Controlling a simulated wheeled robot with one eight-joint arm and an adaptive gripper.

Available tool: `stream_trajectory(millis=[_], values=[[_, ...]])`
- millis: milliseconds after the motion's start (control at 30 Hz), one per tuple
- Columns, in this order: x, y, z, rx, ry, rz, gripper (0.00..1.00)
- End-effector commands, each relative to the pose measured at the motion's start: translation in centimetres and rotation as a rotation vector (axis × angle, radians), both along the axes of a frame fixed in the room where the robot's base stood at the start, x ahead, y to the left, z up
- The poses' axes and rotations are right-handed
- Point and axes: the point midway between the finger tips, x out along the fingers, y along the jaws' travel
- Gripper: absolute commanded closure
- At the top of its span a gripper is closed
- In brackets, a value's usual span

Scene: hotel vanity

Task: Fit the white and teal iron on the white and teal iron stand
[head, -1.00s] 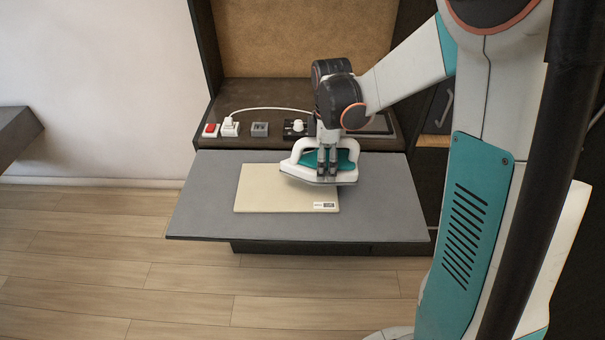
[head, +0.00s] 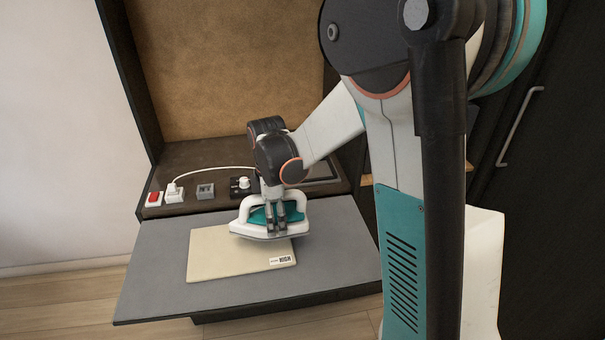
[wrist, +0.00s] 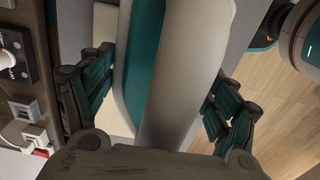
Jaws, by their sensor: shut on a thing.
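The white and teal iron (head: 240,227) is over the far right part of a cream mat on the grey board. My gripper (head: 276,225) is shut on the iron from above. In the wrist view, the iron's white and teal body (wrist: 185,75) runs between my two fingers (wrist: 160,100). I cannot tell whether the iron's underside touches the mat or hangs just above it. I cannot make out a separate white and teal iron stand in either view.
The cream mat (head: 212,262) has a label reading HIGH and lies on the grey pull-out board (head: 150,285). Behind are a red switch (head: 154,198), a white plug (head: 174,192) with a cable, a grey socket (head: 205,191) and a white knob (head: 243,183). The board's left side is clear.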

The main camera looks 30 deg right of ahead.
Motion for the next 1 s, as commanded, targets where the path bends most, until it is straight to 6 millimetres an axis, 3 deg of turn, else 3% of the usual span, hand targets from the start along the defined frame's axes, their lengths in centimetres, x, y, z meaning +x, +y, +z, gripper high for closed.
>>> stream_trajectory(millis=[267, 1000], values=[[0.0, 0.0, 0.3, 0.000, 0.000, 0.000, 0.85], [0.0, 0.0, 3.6, 0.000, 0.000, 0.000, 0.85]])
